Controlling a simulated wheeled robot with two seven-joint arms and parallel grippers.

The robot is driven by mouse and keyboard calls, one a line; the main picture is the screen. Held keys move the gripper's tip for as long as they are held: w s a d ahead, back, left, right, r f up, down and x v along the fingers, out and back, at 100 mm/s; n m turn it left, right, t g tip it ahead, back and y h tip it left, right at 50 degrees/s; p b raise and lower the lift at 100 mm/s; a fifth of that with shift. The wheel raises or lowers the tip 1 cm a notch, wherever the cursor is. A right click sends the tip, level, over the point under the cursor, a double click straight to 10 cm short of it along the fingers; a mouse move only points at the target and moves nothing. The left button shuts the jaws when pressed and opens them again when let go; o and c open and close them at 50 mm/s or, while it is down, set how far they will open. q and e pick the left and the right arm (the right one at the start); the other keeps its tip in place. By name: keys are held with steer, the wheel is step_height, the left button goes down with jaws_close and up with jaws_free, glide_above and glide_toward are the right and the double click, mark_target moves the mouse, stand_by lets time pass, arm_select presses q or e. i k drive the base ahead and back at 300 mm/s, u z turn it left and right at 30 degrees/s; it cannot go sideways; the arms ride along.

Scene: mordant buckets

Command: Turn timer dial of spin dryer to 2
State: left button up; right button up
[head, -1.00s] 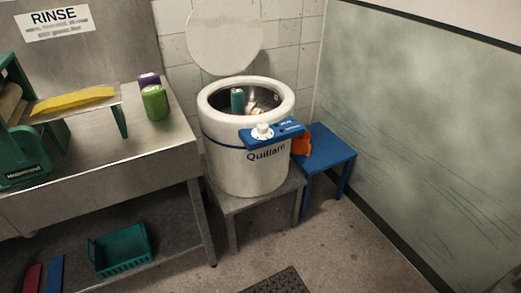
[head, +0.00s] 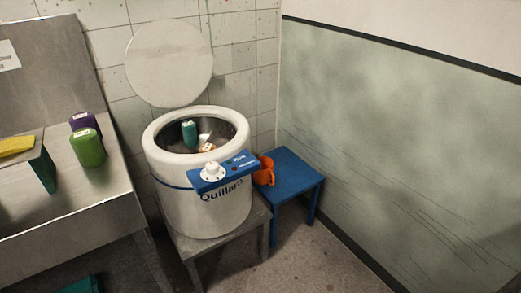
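The spin dryer (head: 178,205) is a white drum labelled "Quillard" on a low grey stand. Its round lid (head: 169,64) stands open behind it. A blue control panel (head: 240,170) sits on the front rim, and the white timer dial (head: 212,171) is on its left part. The dial's setting and numbers are too small to read. Inside the drum are a teal item (head: 190,133) and an orange and white item (head: 208,147). Neither of my grippers shows in the head view.
A steel sink bench (head: 60,215) on the left holds a green container (head: 88,148), a purple container (head: 84,123) and a yellow item (head: 15,146). A blue stool (head: 298,170) with an orange jug (head: 265,171) stands right of the dryer. The floor at front right is clear.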

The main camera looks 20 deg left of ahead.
mark_target(213, 168)
steer(key=z, duration=0.05)
steer(key=i, duration=0.8)
steer(key=u, duration=0.85)
steer(key=i, duration=0.5)
steer(key=u, duration=0.55)
